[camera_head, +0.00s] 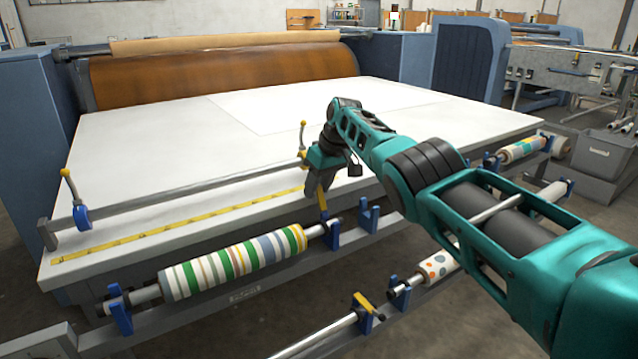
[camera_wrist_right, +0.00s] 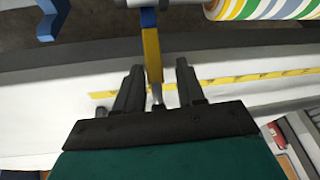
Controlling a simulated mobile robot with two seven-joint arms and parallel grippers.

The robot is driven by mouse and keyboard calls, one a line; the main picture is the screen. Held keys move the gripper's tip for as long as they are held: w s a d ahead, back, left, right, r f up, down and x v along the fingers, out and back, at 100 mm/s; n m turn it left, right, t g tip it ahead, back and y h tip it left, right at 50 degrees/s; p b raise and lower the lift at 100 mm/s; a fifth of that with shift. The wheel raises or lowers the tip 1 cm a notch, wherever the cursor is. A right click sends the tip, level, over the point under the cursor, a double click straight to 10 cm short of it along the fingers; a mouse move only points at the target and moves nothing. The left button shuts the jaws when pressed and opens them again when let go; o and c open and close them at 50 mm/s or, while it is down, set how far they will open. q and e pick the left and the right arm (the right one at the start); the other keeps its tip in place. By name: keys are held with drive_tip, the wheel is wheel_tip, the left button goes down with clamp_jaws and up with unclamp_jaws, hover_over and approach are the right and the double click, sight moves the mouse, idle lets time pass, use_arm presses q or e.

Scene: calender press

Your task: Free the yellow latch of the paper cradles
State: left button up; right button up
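The yellow latch (camera_head: 322,201) sits on top of a blue cradle (camera_head: 333,233) by the right end of the striped paper roll (camera_head: 235,263). My right gripper (camera_head: 317,190) points down at the latch, at the front edge of the white table. In the right wrist view the latch (camera_wrist_right: 152,56) runs lengthwise between the two black fingertips (camera_wrist_right: 158,72). A gap shows on each side of it, so the gripper is open around it without gripping. Another yellow latch (camera_head: 371,306) is on a lower blue cradle. My left gripper is not in view.
An empty blue cradle (camera_head: 369,216) stands just right of the latch. A metal bar (camera_head: 190,190) with yellow-knobbed levers and a yellow measuring strip (camera_head: 170,227) lie along the table edge. A dotted roll (camera_head: 437,266) sits lower right. The white tabletop (camera_head: 180,140) is mostly clear.

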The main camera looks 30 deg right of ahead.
sight(322, 196)
drive_tip(key=shift+r, duration=0.15)
drive_tip(key=shift+s+d+r+p, duration=0.1)
drive_tip(key=shift+d+r+p, duration=0.05)
drive_tip(key=shift+r+p, duration=0.35)
drive_tip(key=shift+p+v, duration=0.55)
drive_tip(key=shift+v, duration=0.35)
drive_tip(key=v, duration=0.9)
drive_tip(key=shift+s+r, duration=0.2)
drive_tip(key=shift+r, duration=0.15)
